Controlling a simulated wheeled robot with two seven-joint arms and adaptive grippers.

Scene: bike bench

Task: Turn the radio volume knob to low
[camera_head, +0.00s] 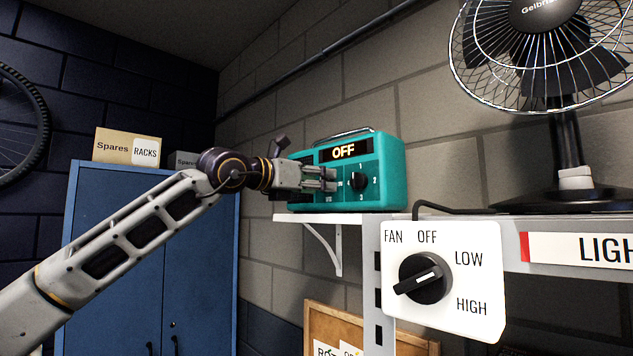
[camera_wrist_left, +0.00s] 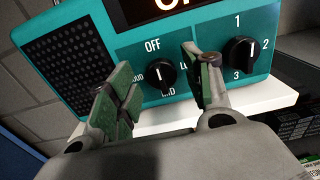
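The teal radio (camera_head: 385,150) stands on the shelf, and its display reads OFF. In the left wrist view its volume knob (camera_wrist_left: 160,77) is black with a white mark that lies roughly upright. OFF is printed above the knob, MID below and LOUD at its left. The label at its right is mostly hidden by a finger. My left gripper (camera_head: 331,180) is at the radio's front and hides this knob in the head view. Its fingers are apart, one on each side of the knob; I cannot tell whether they touch it. My right gripper is not in view.
A second radio knob (camera_head: 359,181) numbered 1, 2, 3 sits right of the volume knob. A fan switch plate (camera_head: 470,235) is on the shelf edge. A black fan (camera_head: 567,140) stands at the right. A blue cabinet (camera_head: 115,240) stands behind my left arm.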

